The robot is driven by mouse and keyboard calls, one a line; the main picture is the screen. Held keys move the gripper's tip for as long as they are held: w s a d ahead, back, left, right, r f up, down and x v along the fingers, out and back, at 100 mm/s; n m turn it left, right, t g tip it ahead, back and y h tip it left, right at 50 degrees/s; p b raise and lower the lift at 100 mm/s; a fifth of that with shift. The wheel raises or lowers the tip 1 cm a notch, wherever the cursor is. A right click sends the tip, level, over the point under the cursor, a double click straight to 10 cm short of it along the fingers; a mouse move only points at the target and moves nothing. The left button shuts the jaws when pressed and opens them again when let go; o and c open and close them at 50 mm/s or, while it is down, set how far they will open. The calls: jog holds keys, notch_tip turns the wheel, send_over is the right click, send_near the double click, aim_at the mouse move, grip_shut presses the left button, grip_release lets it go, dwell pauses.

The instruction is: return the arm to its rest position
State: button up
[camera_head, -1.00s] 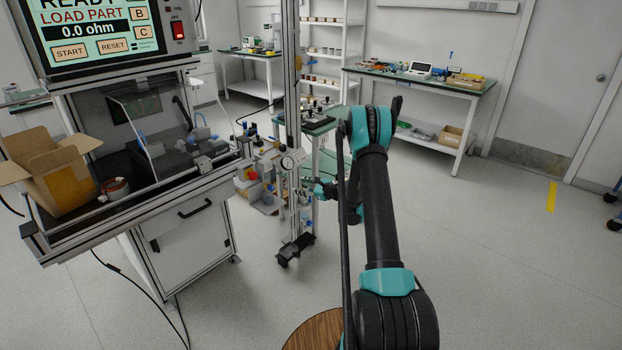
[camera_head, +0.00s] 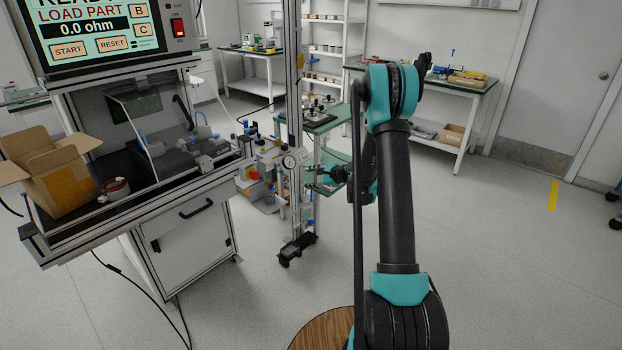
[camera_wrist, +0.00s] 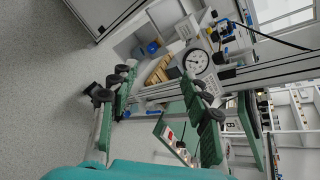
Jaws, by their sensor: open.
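My arm stands raised over the floor, right of centre in the head view, with its elbow high. My gripper (camera_head: 328,178) shows small left of the upper arm, in front of the dial gauge stand (camera_head: 296,190). In the wrist view my gripper (camera_wrist: 165,105) has its two green fingers spread apart with nothing between them. The dial gauge (camera_wrist: 197,61) shows beyond the fingers. Whether the fingers touch the stand cannot be told, but a gap seems to show.
A green-topped table (camera_head: 322,122) stands behind the gauge stand. A round wooden top (camera_head: 318,332) is at the bottom. Floor at right is clear.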

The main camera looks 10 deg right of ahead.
jog(key=s+r+n+g+h, duration=0.2)
jog(key=s+r+n, duration=0.2)
jog(key=s, duration=0.6)
jog(key=s+r+n+g+h, duration=0.1)
jog(key=s+r+n+h, duration=0.3)
jog(key=s, duration=0.6)
jog(key=s+d+f+n+h, duration=0.1)
jog(key=s+d+n, duration=0.1)
jog(key=s, duration=0.6)
jog(key=s+d+f+n+g+h, duration=0.1)
jog(key=s+d+n, duration=0.2)
jog(key=s, duration=0.6)
jog(key=s+d+f+n+g, duration=0.1)
jog(key=s+d+n, duration=0.1)
jog(key=s+n, duration=0.3)
jog(key=s, duration=0.3)
jog(key=shift+s+d+f+h, duration=0.3)
jog(key=shift+s+h, duration=0.05)
jog(key=shift+h, duration=0.05)
